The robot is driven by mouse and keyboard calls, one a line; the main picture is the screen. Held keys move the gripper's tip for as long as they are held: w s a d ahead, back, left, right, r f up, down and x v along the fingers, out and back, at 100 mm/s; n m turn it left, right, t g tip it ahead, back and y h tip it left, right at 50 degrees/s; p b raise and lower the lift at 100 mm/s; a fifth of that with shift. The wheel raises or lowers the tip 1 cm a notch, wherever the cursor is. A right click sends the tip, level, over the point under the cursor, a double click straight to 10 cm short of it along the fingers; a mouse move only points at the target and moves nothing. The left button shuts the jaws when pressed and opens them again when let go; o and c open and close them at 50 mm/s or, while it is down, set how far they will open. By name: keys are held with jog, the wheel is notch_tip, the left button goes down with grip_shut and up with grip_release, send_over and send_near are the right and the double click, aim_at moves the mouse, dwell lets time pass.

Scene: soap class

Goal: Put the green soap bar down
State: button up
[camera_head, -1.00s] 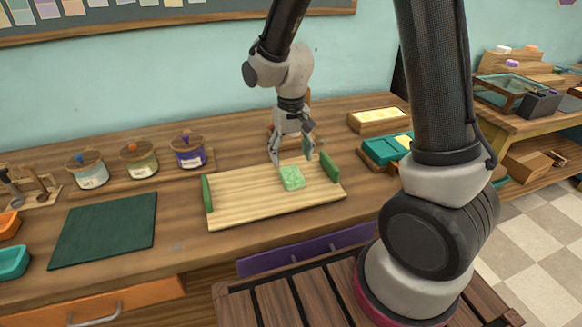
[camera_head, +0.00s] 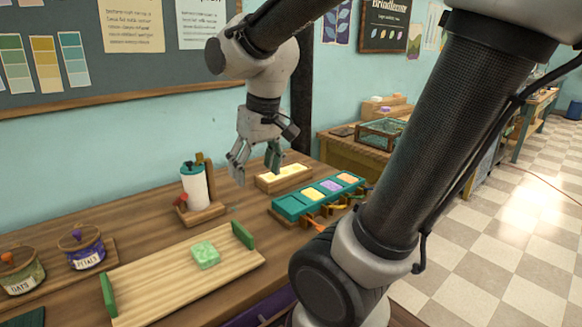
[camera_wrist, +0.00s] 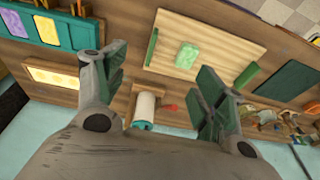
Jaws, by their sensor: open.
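The green soap bar (camera_head: 205,254) lies flat on a pale wooden tray (camera_head: 160,289) with green end walls, toward the tray's right end. It also shows in the wrist view (camera_wrist: 187,55), resting on the tray there. My gripper (camera_head: 256,172) is open and empty, raised well above the workbench. It is up and behind the tray, apart from the soap. In the wrist view my two fingers (camera_wrist: 158,85) stand wide apart with nothing between them.
A white roll on a wooden stand (camera_head: 194,187) stands behind the tray. A teal tray with coloured blocks (camera_head: 290,206) and a wooden box with a yellow block (camera_head: 268,181) are to the right. Labelled jars (camera_head: 82,249) stand at the left.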

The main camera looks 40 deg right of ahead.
jog(key=s+d+r+t, duration=0.1)
jog(key=s+d+r, duration=0.1)
jog(key=s, duration=0.6)
jog(key=shift+s+d, duration=0.2)
jog(key=shift+d, duration=0.7)
